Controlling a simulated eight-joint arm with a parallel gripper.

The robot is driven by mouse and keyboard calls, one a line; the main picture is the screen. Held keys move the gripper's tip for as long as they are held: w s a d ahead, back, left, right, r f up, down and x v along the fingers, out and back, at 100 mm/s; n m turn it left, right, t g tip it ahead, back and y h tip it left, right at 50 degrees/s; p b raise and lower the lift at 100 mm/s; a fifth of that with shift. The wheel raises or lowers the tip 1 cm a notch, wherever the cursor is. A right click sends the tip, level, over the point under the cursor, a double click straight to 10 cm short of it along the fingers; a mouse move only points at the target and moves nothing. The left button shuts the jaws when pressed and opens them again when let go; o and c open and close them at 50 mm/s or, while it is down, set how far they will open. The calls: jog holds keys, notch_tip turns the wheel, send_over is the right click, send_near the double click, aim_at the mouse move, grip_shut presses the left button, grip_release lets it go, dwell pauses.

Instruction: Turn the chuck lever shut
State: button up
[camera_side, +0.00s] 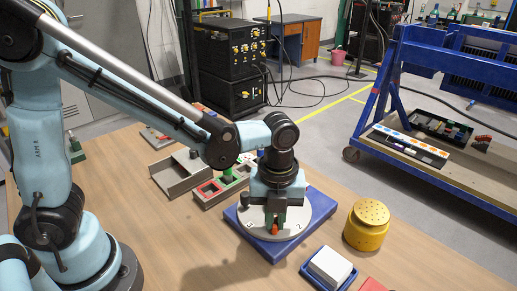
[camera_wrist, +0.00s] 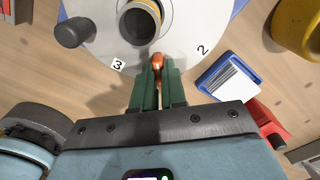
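The round white plate (camera_side: 296,222) of the jig lies on a blue base (camera_side: 262,246). In the wrist view the plate (camera_wrist: 195,40) carries number labels "3" and "2", and a dark round chuck (camera_wrist: 138,22) with a yellowish ring in its middle. The orange chuck lever (camera_wrist: 157,60) points from the chuck side toward my gripper, over the plate's near edge; its orange end (camera_side: 275,229) also shows in the side view. My gripper (camera_wrist: 158,72) has its green fingers close together, one on each side of the lever, seemingly touching it. The lever's lower part is hidden between them.
A black knob (camera_wrist: 73,32) stands on the plate left of the chuck. A yellow perforated cylinder (camera_side: 367,225) and a blue tray with a white block (camera_side: 330,267) are to the right. Grey and red-lined bins (camera_side: 180,173) stand behind left. Open table lies in front.

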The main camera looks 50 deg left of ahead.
aim_at(275, 221)
jog(key=o, duration=0.5)
jog(key=shift+c, duration=0.2)
jog(key=shift+r, duration=0.1)
notch_tip(275, 221, up, 12)
dwell(0.3)
jog(key=s+a+f+n+t, duration=0.1)
jog(key=a+n+t, duration=0.2)
jog(key=a+n, duration=0.4)
jog(key=s+a+f+n+t, duration=0.2)
jog(key=a+n+t, duration=0.2)
jog(key=n, duration=1.6)
jog(key=a, duration=0.2)
jog(key=shift+a+f, duration=0.25)
jog(key=shift+a, duration=0.15)
